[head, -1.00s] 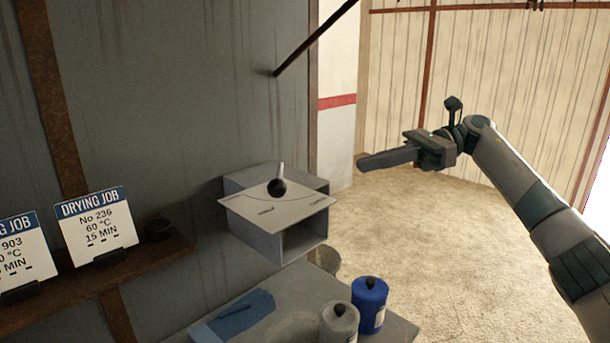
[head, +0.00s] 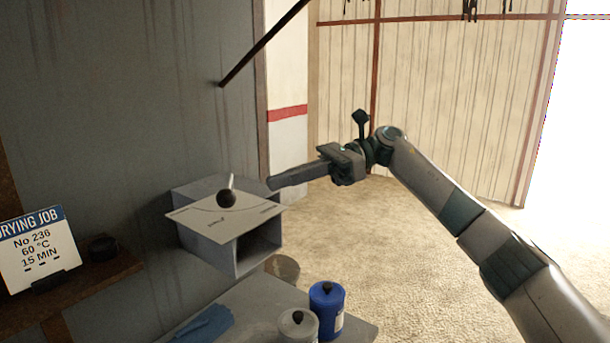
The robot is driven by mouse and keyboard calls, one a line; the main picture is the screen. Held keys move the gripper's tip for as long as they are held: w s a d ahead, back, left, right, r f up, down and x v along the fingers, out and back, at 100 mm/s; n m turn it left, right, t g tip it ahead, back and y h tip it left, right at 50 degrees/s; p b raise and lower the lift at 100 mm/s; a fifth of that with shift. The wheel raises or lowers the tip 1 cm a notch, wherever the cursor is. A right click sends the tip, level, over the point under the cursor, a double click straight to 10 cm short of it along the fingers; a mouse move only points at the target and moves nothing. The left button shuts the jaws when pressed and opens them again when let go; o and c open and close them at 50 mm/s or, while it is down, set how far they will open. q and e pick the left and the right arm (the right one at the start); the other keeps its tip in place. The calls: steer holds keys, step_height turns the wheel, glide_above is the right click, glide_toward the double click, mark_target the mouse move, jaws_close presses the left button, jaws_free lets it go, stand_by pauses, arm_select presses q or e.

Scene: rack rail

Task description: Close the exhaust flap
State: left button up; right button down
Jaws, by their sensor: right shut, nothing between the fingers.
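The exhaust flap unit is a grey box (head: 207,244) on the wall with an open front. A light plate (head: 240,222) with a curved scale lies across its top. A lever with a black ball knob (head: 226,199) stands over the plate, its pale tip pointing up and slightly right. The lettering on the plate is too small to read. My right gripper (head: 270,184) is shut and empty, to the right of the knob and near the plate's far right corner in the picture. I cannot tell whether it touches the box. My left gripper is not in view.
Below the box is a grey table (head: 250,300) with a blue canister (head: 327,309), a grey canister (head: 298,326) and a blue cloth (head: 206,325). A shelf (head: 75,293) at left holds a drying job card (head: 38,250). A dark bar (head: 262,45) slants above. Open floor lies to the right.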

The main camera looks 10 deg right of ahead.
steer(key=x, duration=0.4)
steer(key=shift+s+a, duration=0.1)
steer(key=shift+s, duration=0.05)
steer(key=shift+p+x, duration=0.45)
steer(key=shift+x, duration=0.45)
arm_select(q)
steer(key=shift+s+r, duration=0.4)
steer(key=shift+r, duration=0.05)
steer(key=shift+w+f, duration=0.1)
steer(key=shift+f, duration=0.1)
arm_select(e)
steer(key=shift+a+f, duration=0.1)
steer(key=shift+a, duration=0.05)
